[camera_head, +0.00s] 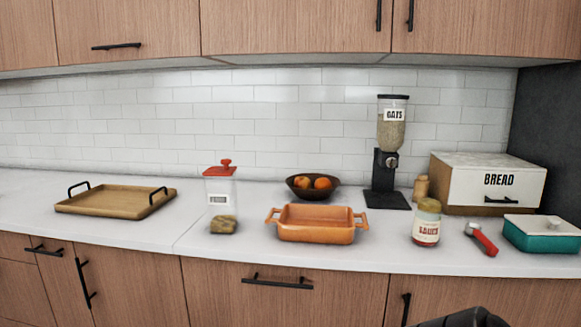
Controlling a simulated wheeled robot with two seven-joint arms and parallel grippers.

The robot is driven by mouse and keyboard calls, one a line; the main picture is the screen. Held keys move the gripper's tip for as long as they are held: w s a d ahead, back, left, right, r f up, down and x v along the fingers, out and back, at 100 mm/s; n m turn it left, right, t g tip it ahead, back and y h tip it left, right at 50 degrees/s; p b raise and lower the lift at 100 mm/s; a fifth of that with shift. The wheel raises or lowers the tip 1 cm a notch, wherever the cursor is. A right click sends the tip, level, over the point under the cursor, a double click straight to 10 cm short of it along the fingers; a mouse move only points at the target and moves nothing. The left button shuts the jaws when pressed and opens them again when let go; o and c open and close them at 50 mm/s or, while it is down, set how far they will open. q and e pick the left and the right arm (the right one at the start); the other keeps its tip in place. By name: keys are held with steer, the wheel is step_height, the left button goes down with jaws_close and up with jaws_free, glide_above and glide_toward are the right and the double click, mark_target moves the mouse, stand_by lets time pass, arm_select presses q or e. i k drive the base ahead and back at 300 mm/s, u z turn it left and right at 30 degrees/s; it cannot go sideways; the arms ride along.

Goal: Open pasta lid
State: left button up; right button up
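A clear, whitish container (222,196) with a small label stands upright on the counter, left of the middle. I cannot read its label or make out pasta inside. Its red lid (219,171), with a knob on top, sits on the container. A dark part of my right arm or gripper (465,318) shows at the bottom edge, right of the middle, far from the container. Its fingers cannot be made out. My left gripper is not in view.
A wooden tray (110,210) is left. A sauce jar (426,224), oats dispenser (390,165) and bread box (452,181) stand right.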

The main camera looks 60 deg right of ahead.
mark_target(224, 171)
steer(key=z, duration=1.1)
steer(key=i, duration=0.65)
steer(key=z, duration=0.1)
